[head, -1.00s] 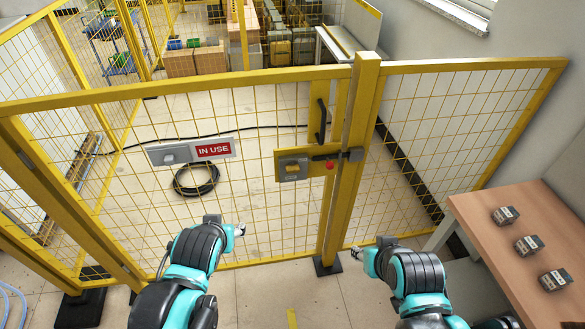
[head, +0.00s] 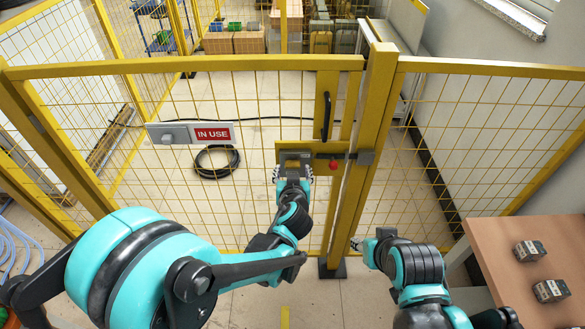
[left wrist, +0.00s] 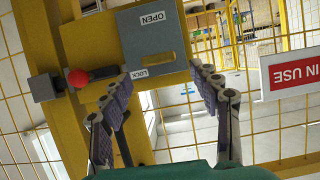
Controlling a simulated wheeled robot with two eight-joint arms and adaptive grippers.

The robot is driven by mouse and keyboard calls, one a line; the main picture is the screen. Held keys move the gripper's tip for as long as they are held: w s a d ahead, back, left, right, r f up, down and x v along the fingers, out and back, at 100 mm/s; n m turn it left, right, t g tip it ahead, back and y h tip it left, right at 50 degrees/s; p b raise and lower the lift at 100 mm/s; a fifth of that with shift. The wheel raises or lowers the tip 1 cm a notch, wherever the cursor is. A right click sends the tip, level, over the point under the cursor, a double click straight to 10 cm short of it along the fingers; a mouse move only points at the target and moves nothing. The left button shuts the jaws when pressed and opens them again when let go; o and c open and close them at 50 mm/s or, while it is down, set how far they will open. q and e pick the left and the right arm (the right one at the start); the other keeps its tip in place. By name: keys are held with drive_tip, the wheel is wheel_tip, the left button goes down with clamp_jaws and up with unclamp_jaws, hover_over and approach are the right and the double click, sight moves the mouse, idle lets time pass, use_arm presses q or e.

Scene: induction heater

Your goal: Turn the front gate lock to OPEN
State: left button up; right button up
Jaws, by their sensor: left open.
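The front gate lock is a grey plate (left wrist: 139,45) on a yellow mount in the left wrist view, with the words OPEN (left wrist: 152,18) and LOCK (left wrist: 155,73). A small yellow piece (left wrist: 168,56) shows on the plate nearer to LOCK; I cannot tell which way the turning part points. In the head view the lock (head: 293,156) is partly hidden by my left gripper (head: 293,173). That gripper (left wrist: 162,80) is open, its fingers spread in front of the plate's LOCK end, with nothing seen between them. My right gripper (head: 363,246) hangs right of the gate post; its jaw opening is unclear.
A red knob (head: 334,165) and dark bolt sit beside the lock, under the black gate handle (head: 326,116). A yellow post (head: 366,130) stands close right. An IN USE sign (head: 212,134) hangs left. A wooden table (head: 502,246) with dark blocks is at right.

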sight(293, 163)
use_arm(q)
drive_tip(key=shift+b+x, duration=0.4)
drive_tip(key=shift+x, duration=1.55)
